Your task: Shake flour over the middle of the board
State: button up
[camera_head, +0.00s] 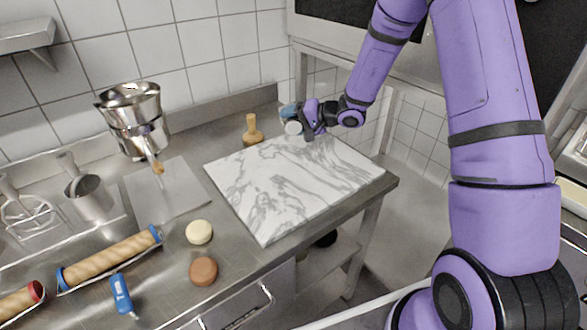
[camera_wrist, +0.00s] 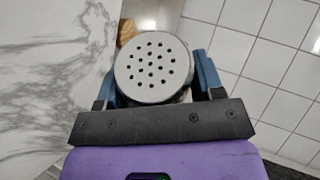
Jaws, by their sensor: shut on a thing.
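My gripper (camera_head: 303,117) is shut on the flour shaker (camera_head: 293,128) and holds it at the far right edge of the board. The shaker's grey perforated lid (camera_wrist: 153,68) faces the camera in the wrist view, between the two blue fingers of my gripper (camera_wrist: 155,85). In the head view the shaker looks tilted, lid toward the front left. The board (camera_head: 290,185) is a white slab with grey marbling, lying on the steel counter; it also fills the left of the wrist view (camera_wrist: 50,90). No flour can be made out on its surface.
A wooden stamp-like tool (camera_head: 252,132) stands behind the board.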

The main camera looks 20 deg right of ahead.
jog(key=shift+r+m+g, duration=0.8)
jog(key=shift+m+g, duration=0.4)
jog(key=shift+r+g, duration=0.1)
jog(key=shift+g, duration=0.2)
jog(key=m+g, duration=0.1)
jog(key=r+m+g, duration=0.1)
jog(key=shift+m+g, duration=0.3)
jog(key=m+g, duration=0.1)
jog(key=r+m+g+y, duration=0.1)
jog(key=shift+m+g, duration=0.3)
jog(key=shift+g, duration=0.1)
jog(key=shift+r+m+g+y, duration=0.4)
jog(key=shift+r+m+g, duration=0.1)
jog(key=shift+m+g, duration=0.55)
